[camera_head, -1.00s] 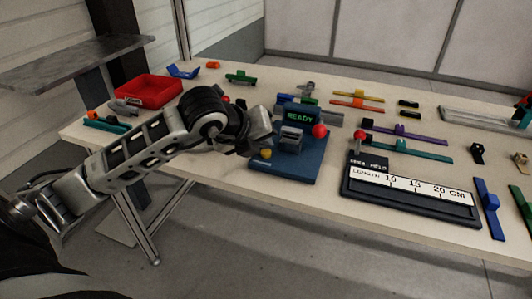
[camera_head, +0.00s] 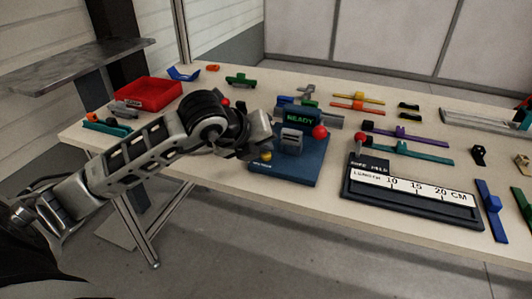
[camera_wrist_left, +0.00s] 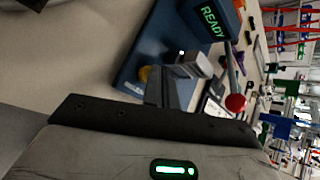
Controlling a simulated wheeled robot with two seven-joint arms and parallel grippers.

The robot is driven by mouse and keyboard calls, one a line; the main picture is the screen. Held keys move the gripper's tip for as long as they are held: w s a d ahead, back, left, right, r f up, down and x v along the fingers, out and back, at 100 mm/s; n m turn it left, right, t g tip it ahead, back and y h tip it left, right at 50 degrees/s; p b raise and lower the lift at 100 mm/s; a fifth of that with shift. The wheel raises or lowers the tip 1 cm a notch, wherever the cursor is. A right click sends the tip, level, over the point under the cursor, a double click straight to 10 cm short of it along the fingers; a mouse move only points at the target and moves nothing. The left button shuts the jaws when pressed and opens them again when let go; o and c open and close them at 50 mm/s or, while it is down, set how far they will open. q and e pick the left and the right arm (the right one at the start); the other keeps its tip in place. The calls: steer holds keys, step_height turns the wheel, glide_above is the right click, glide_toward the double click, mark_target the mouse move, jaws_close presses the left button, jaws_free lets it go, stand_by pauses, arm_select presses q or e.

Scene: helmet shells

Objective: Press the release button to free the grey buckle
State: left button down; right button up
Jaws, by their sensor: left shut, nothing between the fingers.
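A blue fixture (camera_head: 290,168) stands near the table's front edge, with a screen (camera_head: 300,119) reading READY in green. The grey buckle (camera_head: 291,138) sits on the fixture below the screen. A yellow button (camera_head: 265,156) is at the fixture's front left; it also shows in the left wrist view (camera_wrist_left: 144,74), partly hidden. I take it for the release button. My left gripper (camera_head: 264,150) is shut and empty, its tips just above and beside the yellow button. I cannot tell whether they touch it. My right gripper is not in view.
A red ball knob (camera_head: 320,132) on a lever sticks out at the fixture's right. A length gauge board (camera_head: 410,194) lies to the right. A red bin (camera_head: 149,92) and several coloured clips lie on the table (camera_head: 225,172).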

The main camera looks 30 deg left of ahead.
arm_select(q)
steer(key=shift+f, duration=0.25)
steer(key=shift+r, duration=0.15)
stand_by(0.3)
steer(key=shift+r, duration=0.75)
steer(key=shift+p, duration=0.3)
step_height(320, 180, up, 5)
steer(key=p, duration=0.3)
stand_by(0.4)
